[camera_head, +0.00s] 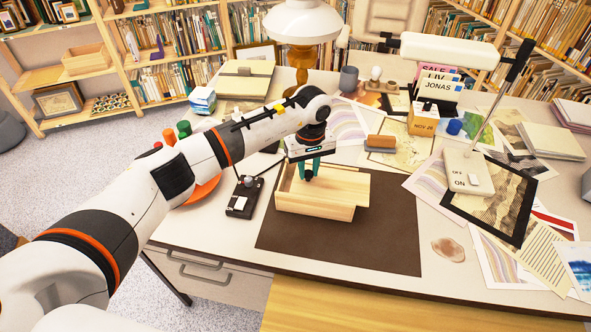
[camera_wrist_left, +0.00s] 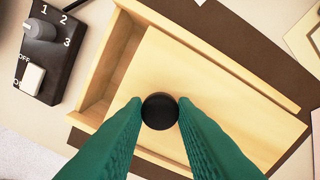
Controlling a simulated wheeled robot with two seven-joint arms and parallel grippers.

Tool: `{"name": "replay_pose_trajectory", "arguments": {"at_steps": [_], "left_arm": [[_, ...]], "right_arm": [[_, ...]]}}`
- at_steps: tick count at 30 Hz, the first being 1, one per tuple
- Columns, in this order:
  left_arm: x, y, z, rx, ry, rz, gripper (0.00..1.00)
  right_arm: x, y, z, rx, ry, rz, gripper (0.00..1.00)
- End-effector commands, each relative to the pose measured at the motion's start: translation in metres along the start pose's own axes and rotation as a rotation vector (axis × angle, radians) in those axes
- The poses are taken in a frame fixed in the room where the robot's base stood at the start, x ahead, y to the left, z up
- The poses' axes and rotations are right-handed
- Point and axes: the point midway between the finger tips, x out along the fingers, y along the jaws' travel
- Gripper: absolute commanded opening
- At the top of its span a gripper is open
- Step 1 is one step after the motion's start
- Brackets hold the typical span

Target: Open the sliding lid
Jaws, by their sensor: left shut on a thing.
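A light wooden box (camera_head: 312,207) sits on the dark brown mat (camera_head: 345,245) on the desk. Its sliding lid (camera_head: 345,186) is partly open and sticks out past the box's right end. In the left wrist view the lid (camera_wrist_left: 210,85) carries a round black knob (camera_wrist_left: 160,111), and an open gap shows the box's inside at the left. My left gripper (camera_head: 310,170) is above the lid with its green fingers on either side of the knob, shut on it. The fingers hide part of the lid. My right gripper is not in view.
A black switch box (camera_head: 245,196) with a knob stands just left of the wooden box. A lamp (camera_head: 468,172) and a dark framed print (camera_head: 492,200) are at the right. An orange-topped block (camera_head: 381,142) lies behind. The mat's right part is clear.

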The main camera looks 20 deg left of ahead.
Motion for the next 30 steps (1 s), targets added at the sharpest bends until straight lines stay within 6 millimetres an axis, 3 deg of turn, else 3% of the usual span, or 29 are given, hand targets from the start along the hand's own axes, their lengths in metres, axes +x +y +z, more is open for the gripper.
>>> {"name": "replay_pose_trajectory", "arguments": {"at_steps": [1, 3, 9, 13, 22, 23, 24, 27, 30], "left_arm": [[0.006, -0.017, -0.008, 0.008, -0.004, -0.008, 0.00], [0.007, -0.036, -0.018, 0.008, -0.004, -0.008, 0.00], [0.004, -0.074, -0.040, 0.004, -0.003, -0.006, 0.00], [0.001, -0.083, -0.045, 0.000, -0.003, -0.003, 0.00], [-0.001, -0.083, -0.046, -0.001, -0.003, -0.003, 0.00], [-0.001, -0.083, -0.046, -0.001, -0.003, -0.003, 0.28], [-0.001, -0.083, -0.046, -0.001, -0.003, -0.003, 0.34], [-0.001, -0.083, -0.046, 0.000, -0.002, -0.003, 0.47], [-0.001, -0.083, -0.046, 0.000, -0.002, -0.003, 0.47]], "right_arm": [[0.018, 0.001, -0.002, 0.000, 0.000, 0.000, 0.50], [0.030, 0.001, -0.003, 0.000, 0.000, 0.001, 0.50], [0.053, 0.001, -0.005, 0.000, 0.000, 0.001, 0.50], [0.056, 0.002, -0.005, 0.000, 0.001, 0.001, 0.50], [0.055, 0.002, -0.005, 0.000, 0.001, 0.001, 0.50], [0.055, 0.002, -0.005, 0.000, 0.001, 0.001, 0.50], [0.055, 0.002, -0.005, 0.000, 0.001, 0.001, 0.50], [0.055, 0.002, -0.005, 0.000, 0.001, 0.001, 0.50], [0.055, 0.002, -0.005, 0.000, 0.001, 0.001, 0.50]]}}
